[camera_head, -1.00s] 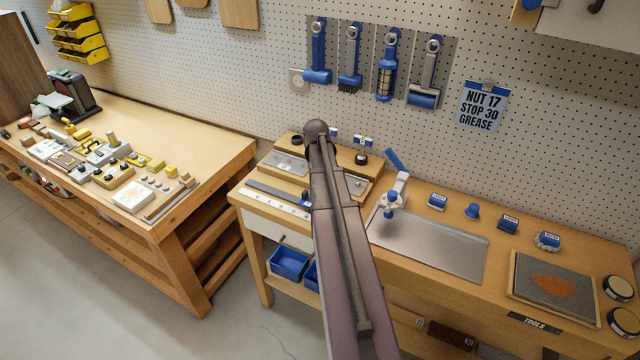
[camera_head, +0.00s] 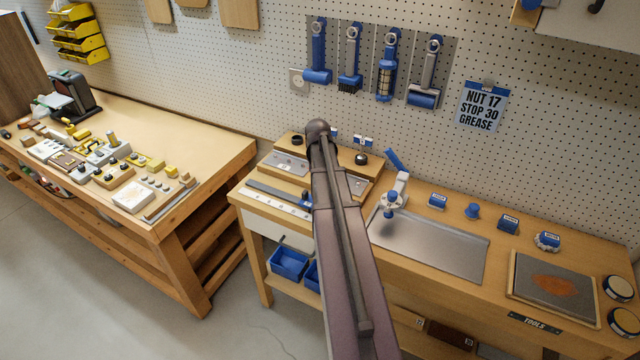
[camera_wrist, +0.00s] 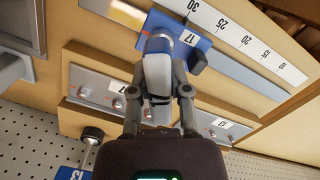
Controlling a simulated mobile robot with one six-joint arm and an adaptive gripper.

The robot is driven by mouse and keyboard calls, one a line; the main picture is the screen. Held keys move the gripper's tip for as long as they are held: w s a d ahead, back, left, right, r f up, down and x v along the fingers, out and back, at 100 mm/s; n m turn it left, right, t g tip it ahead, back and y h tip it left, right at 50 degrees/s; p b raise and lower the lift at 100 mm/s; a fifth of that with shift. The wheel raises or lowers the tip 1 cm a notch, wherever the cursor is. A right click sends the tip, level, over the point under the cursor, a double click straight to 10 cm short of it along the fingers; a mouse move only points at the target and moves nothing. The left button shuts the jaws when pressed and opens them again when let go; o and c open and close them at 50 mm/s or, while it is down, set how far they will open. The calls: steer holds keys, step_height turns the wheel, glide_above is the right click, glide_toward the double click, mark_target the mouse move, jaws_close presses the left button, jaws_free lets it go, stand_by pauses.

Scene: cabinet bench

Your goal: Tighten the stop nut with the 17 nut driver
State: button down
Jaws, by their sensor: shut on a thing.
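In the wrist view my gripper (camera_wrist: 160,62) is shut on an upright-looking tool, the nut driver (camera_wrist: 157,78), with a pale and dark body and a blue and silver end. That end lies over a blue stop block (camera_wrist: 215,64) marked 17, which has a dark knob at its right. The stop nut cannot be made out; the tool and fingers cover that spot. I cannot tell whether the driver is seated on it. In the head view my own arm hides the gripper and the driver.
A white number scale (camera_wrist: 255,48) runs beside the block; it also shows in the head view (camera_head: 279,201). Metal plates (camera_wrist: 95,88) on wooden blocks lie close to the gripper. A metal tray (camera_head: 430,245) and a wall card reading NUT 17, STOP 30, GREASE (camera_head: 482,106) are to the right.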

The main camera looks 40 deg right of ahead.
steer(key=shift+m, duration=0.6)
steer(key=shift+n, duration=0.5)
steer(key=shift+r, duration=0.1)
steer(key=shift+r+p, duration=2.1)
steer(key=shift+p, duration=0.1)
steer(key=shift+s, duration=0.1)
